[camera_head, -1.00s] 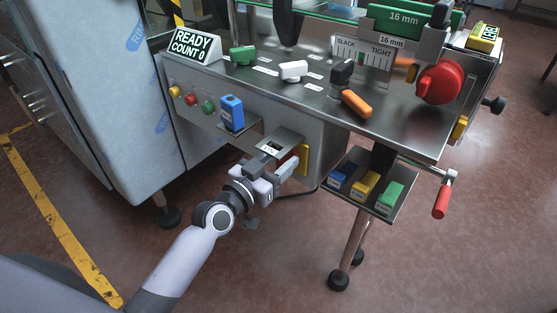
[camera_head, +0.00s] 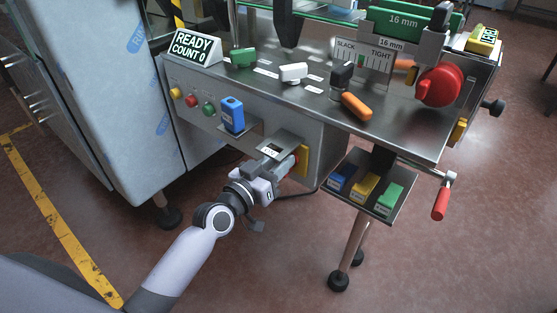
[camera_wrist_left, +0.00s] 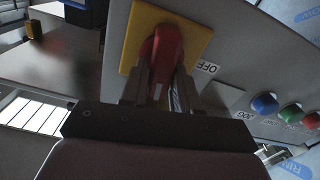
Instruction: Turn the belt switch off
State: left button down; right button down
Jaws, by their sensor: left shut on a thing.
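The belt switch is a red handle (camera_wrist_left: 166,45) on a yellow square plate (camera_wrist_left: 141,23), and the word OFF is printed on the panel beside the plate. In the head view the yellow plate (camera_head: 304,161) is on the right end of the machine's front panel, mostly behind my gripper. My left gripper (camera_wrist_left: 160,85) is shut on the red handle, with one finger on each side of it. In the head view my left gripper (camera_head: 284,168) reaches up to the switch from below. My right gripper is not in view.
A blue block (camera_head: 232,113) stands on another shelf to the left, near several coloured buttons (camera_head: 192,101). A tray (camera_head: 400,212) with blue, yellow and green blocks hangs to the right.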

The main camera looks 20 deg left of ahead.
pick_arm(q)
jog(key=n, duration=0.5)
jog(key=n+p, duration=0.1)
jog(key=n, duration=0.2)
jog(key=shift+w+a+f, duration=0.1)
jog(key=shift+a+f, duration=0.15)
jog(key=shift+a, duration=0.05)
jog(key=n, duration=0.4)
jog(key=shift+a+f+n, duration=0.1)
jog(key=shift+f+n, duration=0.05)
jog(key=shift+n, duration=0.15)
jog(key=shift+f+n, duration=0.15)
jog(key=shift+n, duration=1.55)
jog(key=c, duration=0.9)
grip_release()
jog(key=shift+v, duration=3.55)
